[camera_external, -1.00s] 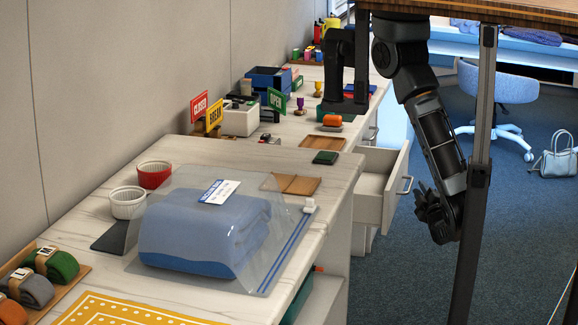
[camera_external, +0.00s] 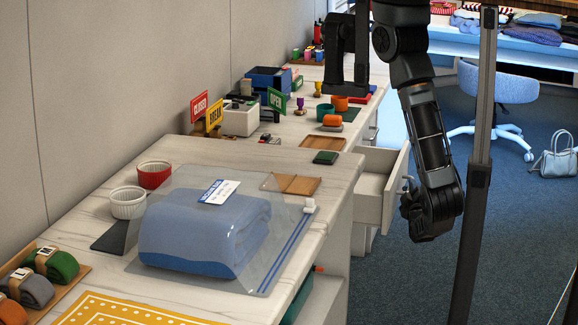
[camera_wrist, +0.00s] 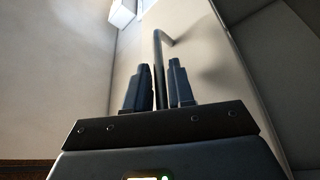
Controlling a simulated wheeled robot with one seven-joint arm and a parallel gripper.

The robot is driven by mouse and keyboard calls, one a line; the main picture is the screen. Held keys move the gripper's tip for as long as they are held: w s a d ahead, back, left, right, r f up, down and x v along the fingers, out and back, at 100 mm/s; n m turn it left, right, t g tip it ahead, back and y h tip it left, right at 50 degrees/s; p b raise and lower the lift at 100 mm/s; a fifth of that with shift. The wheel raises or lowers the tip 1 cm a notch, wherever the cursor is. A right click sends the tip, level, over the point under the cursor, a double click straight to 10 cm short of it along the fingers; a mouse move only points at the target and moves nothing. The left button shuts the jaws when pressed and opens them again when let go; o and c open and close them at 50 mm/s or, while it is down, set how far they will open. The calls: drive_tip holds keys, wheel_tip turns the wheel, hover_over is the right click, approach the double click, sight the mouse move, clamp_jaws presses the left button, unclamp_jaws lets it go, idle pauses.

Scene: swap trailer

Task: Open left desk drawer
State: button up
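A white desk drawer (camera_external: 373,190) stands pulled partly out from the right side of the white desk in the external view. My gripper (camera_external: 408,192) is at the drawer's front, at handle height, and covers most of the handle there. In the wrist view the dark bar handle (camera_wrist: 158,48) runs between the two fingers of my gripper (camera_wrist: 160,82). The fingers are close on either side of the bar. I cannot tell whether they press on it. The pale drawer front (camera_wrist: 205,55) fills the space behind the handle.
The marble-patterned desktop (camera_external: 200,153) holds a bagged blue cloth (camera_external: 200,235), two ramekins, small signs and a dark green box. A dark upright post (camera_external: 478,170) stands right of my forearm. Blue carpet (camera_external: 385,285) lies clear before the desk. A chair (camera_external: 495,90) stands behind.

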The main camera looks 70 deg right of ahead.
drive_tip(key=shift+w+d+r, duration=0.1)
drive_tip(key=shift+w+d, duration=0.05)
drive_tip(key=shift+d, duration=0.3)
clamp_jaws()
